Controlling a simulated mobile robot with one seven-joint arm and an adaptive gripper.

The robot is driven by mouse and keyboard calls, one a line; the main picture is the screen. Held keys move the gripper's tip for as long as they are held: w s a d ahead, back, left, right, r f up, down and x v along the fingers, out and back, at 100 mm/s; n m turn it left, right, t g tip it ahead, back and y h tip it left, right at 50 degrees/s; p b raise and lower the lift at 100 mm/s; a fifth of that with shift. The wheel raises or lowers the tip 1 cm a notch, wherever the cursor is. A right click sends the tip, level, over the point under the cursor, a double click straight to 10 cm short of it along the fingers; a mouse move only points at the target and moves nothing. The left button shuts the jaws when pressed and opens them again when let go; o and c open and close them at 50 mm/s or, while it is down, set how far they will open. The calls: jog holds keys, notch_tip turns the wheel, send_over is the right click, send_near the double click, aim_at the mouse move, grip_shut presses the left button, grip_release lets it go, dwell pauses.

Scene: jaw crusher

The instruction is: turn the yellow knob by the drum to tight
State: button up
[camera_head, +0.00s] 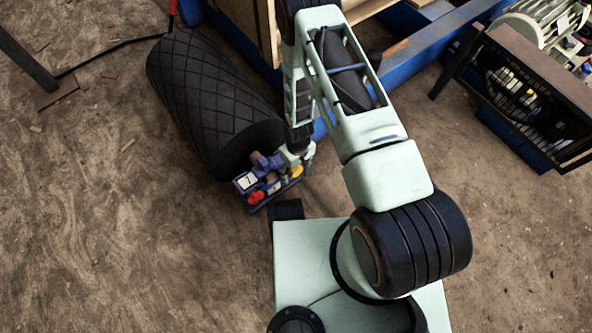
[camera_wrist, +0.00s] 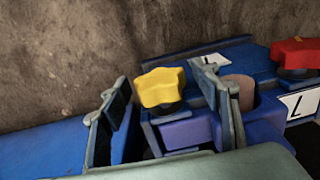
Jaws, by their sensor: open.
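The yellow knob (camera_wrist: 161,88) is a lobed handle on a dark stem on a blue and purple fixture (camera_wrist: 190,131). In the wrist view it stands between the two fingers of my gripper (camera_wrist: 164,78). The fingers are open, with a gap on the left of the knob and a narrower one on the right; I cannot tell if either touches it. In the head view the yellow knob (camera_head: 297,171) shows beside the end of my arm. The black ribbed drum (camera_head: 205,100) lies just behind the fixture. The knob's tightness cannot be read.
A red knob (camera_wrist: 296,54) sits on the same fixture to the right, near a white label (camera_wrist: 300,102) with a black mark. A blue frame (camera_head: 420,42) runs behind my arm. A dark rack (camera_head: 525,90) stands at the right. The dirt floor at left is mostly open.

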jog(key=c, duration=1.2)
jog(key=shift+o, duration=0.2)
jog(key=shift+d+g+y, duration=0.1)
jog(key=shift+g+y, duration=0.2)
jog(key=shift+y, duration=0.1)
jog(key=shift+w, duration=0.1)
jog(key=shift+d+g+y, duration=0.1)
jog(key=shift+g+y, duration=1.4)
jog(key=shift+y, duration=0.8)
jog(key=shift+f+g+y, duration=0.1)
jog(key=shift+g+y, duration=1.3)
jog(key=shift+y, duration=0.6)
jog(key=shift+g+y, duration=0.3)
jog(key=shift+y, duration=0.1)
